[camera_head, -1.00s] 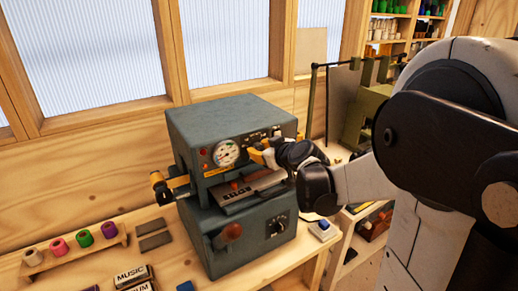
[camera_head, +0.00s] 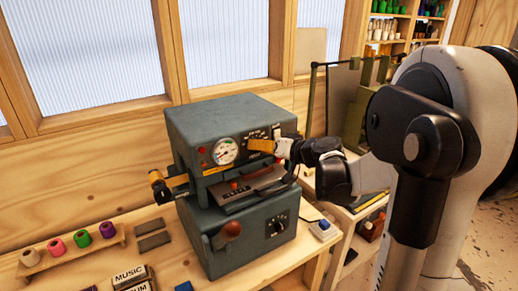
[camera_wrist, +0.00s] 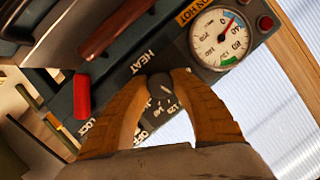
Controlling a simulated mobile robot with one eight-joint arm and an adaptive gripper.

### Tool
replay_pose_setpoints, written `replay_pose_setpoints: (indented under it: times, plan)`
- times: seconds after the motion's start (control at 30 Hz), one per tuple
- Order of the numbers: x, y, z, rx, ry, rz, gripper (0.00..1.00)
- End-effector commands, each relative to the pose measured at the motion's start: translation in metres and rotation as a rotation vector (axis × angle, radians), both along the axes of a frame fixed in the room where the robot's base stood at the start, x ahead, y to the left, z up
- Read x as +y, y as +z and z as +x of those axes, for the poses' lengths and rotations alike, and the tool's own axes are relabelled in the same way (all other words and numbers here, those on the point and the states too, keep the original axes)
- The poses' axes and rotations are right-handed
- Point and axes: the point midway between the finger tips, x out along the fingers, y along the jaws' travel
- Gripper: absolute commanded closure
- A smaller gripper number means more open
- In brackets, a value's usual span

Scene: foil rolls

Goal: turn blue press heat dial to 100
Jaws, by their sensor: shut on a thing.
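The blue-grey press (camera_head: 232,125) stands on the wooden bench in the head view. My gripper (camera_head: 262,145) is at the upper right of its front panel. In the wrist view, the orange fingers of my gripper (camera_wrist: 160,92) are closed on both sides of the dark heat dial (camera_wrist: 160,84), beside the HEAT label. Small scale numbers show next to the dial, partly covered by the fingers. I cannot tell the exact setting. The round temperature gauge (camera_wrist: 221,40) has a red needle near the top of its scale.
A lower dial (camera_head: 277,226) is on the press's base. Foil rolls (camera_head: 82,239) stand on a rack at left. A small blue-and-white box (camera_head: 322,229) lies to the right.

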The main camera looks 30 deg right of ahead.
Motion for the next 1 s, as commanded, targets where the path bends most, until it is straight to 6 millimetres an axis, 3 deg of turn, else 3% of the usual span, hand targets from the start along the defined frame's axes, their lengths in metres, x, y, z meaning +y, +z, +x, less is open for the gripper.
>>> replay_pose_setpoints:
  times: [0.6,0.63,0.7,1.0]
  plan:
    - [0.0012,-0.0012,-0.0005,0.003,0.003,0.039,1.0]
    - [0.0012,-0.0012,-0.0005,0.003,0.003,0.039,0.66]
    - [0.0011,-0.0011,-0.0004,0.003,0.003,0.039,0.48]
    - [0.0001,-0.0002,-0.0011,0.002,0.001,0.04,0.48]
